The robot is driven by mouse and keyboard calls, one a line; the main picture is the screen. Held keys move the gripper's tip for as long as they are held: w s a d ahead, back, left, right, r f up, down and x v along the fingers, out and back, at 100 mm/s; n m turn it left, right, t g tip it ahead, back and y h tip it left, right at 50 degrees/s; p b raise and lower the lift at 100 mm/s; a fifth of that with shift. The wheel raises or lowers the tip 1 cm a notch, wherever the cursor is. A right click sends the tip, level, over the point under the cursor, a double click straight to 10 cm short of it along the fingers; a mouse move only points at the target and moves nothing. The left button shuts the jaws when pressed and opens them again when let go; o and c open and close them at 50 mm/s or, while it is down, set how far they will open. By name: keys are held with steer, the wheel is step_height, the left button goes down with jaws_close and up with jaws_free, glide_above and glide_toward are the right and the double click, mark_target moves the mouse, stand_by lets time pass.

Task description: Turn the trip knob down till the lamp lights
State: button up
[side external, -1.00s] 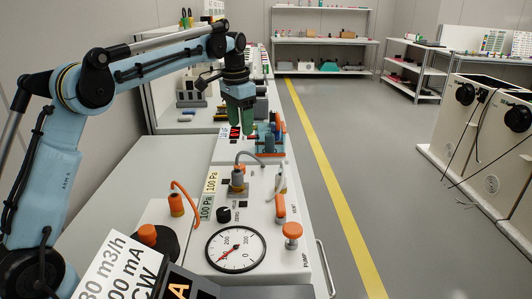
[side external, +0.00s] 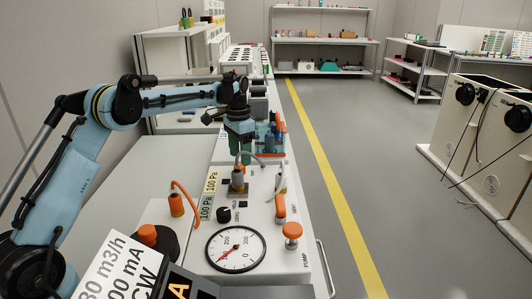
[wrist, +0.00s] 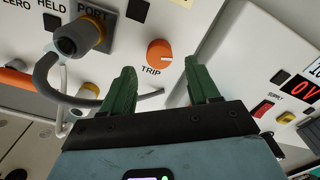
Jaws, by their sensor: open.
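The orange trip knob (wrist: 160,52) sits on the white panel in the wrist view, with the word TRIP printed beside it and a pale mark on its face. My gripper (wrist: 160,66) is open, with its green fingers apart on either side of the knob in the picture; I see no contact. In the side view my gripper (side external: 240,152) hangs low over the panel behind the grey hose fitting, and the knob cannot be made out there. Dark squares sit on the panel, one above the knob (wrist: 138,10) and one by the HELD label (wrist: 52,22); neither looks lit, and I cannot tell which is the lamp.
A grey hose port (wrist: 78,38) with its hose stands close left of the fingers in the wrist view. A red supply switch (wrist: 262,108) and a red display (wrist: 305,88) lie to the right. In the side view a round gauge (side external: 236,249) is at the panel's near end.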

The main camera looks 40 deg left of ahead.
steer(key=shift+f, duration=1.95)
steer(key=shift+c, duration=0.2)
steer(key=c, duration=1)
